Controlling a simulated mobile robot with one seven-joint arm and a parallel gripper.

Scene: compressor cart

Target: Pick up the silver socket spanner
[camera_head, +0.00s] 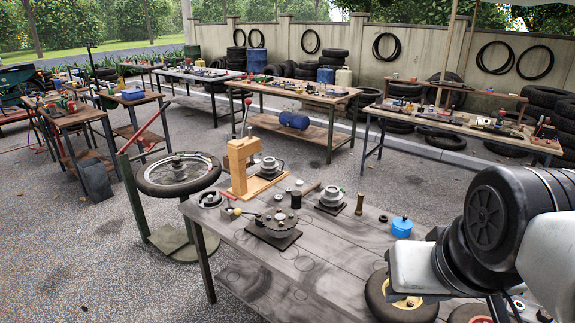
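I cannot pick out a silver socket spanner with certainty; the tools on the benches are small at this distance. The nearest grey wooden workbench (330,247) carries a sprocket on a dark plate (278,222), a wooden press frame (240,165), silver hub-like parts (331,198), dark cylinders (296,200) and a blue container (401,227). Several small metal tools lie on the back right bench (440,119), too small to name. My arm fills the lower right and hides part of the near bench. My gripper's fingertips do not show.
A wheel on a green stand (178,172) is left of the near bench. More cluttered benches stand at the back middle (290,90) and left (75,118). Tyres (550,100) line the fence. Open grey paving (90,255) lies at the front left.

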